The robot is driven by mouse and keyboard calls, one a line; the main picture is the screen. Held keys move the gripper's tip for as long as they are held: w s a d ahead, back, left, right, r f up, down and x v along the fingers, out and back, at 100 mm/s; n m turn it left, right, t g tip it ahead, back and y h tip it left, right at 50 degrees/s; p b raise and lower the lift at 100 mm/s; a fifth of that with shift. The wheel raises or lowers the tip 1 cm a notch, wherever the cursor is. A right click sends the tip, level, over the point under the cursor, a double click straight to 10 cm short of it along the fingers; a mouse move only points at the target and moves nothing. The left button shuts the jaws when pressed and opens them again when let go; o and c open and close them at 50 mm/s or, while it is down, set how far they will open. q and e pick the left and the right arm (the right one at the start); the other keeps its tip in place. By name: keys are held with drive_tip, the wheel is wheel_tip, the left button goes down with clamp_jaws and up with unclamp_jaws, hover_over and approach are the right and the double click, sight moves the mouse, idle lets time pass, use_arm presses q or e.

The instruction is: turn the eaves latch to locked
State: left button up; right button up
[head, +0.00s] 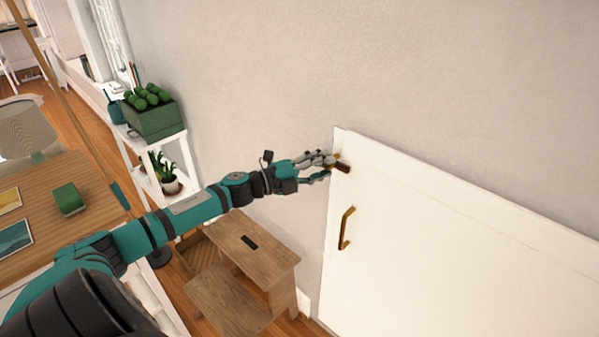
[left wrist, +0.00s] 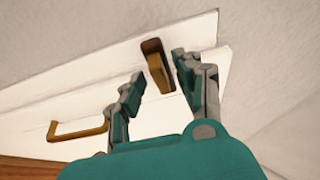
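The eaves latch (head: 343,168) is a small dark reddish-brown piece near the upper left corner of the white eaves door (head: 450,250). In the left wrist view the latch (left wrist: 155,64) shows a brown back and a tan lever. My left gripper (head: 328,167) is at the latch, its fingertips partly covering it in the head view. In the left wrist view the left gripper's fingers (left wrist: 158,70) are spread, one on each side of the lever. The right finger is close to the lever; I cannot tell whether it touches. My right gripper is not in view.
A brass pull handle (head: 346,228) is on the door below the latch. A wooden step stool (head: 235,260) stands below my left arm. A white shelf (head: 150,160) with a green crate (head: 155,122) and a potted plant (head: 170,184) stands by the wall.

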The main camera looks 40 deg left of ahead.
use_arm(q)
drive_tip(key=v, duration=1.1)
idle(0.3)
drive_tip(key=s+a+f+n+y, duration=0.1)
drive_tip(key=a+f+n+y, duration=0.2)
drive_tip(key=f, duration=0.4)
drive_tip(key=s+a+f+n+g+y, duration=0.1)
drive_tip(key=s+a+f+n+y, duration=0.2)
drive_tip(key=f, duration=0.4)
drive_tip(key=a+f+n+y, duration=0.2)
drive_tip(key=a+f+n, duration=0.15)
drive_tip(key=f, duration=0.45)
drive_tip(key=s+d+f+n+g+y, duration=0.1)
drive_tip(key=s+f+n+g, duration=0.15)
drive_tip(key=s+f, duration=0.4)
drive_tip(key=s+d+f+n+g+y, duration=0.1)
drive_tip(key=s+f+n+g, duration=0.15)
drive_tip(key=f, duration=0.75)
drive_tip(key=s+d+f+n+g, duration=0.5)
drive_tip(key=s+d+f, duration=0.7)
drive_tip(key=s+f, duration=0.45)
drive_tip(key=s+d+f+n+g+h, duration=0.1)
drive_tip(key=s+d+f+g, duration=0.3)
drive_tip(key=s+d, duration=0.8)
wheel_tip(320, 180, down, 3)
drive_tip(key=d, duration=0.2)
drive_tip(key=shift+s+d+n+h, duration=0.35)
drive_tip(key=shift+s+h, duration=0.05)
drive_tip(key=shift+r, duration=0.1)
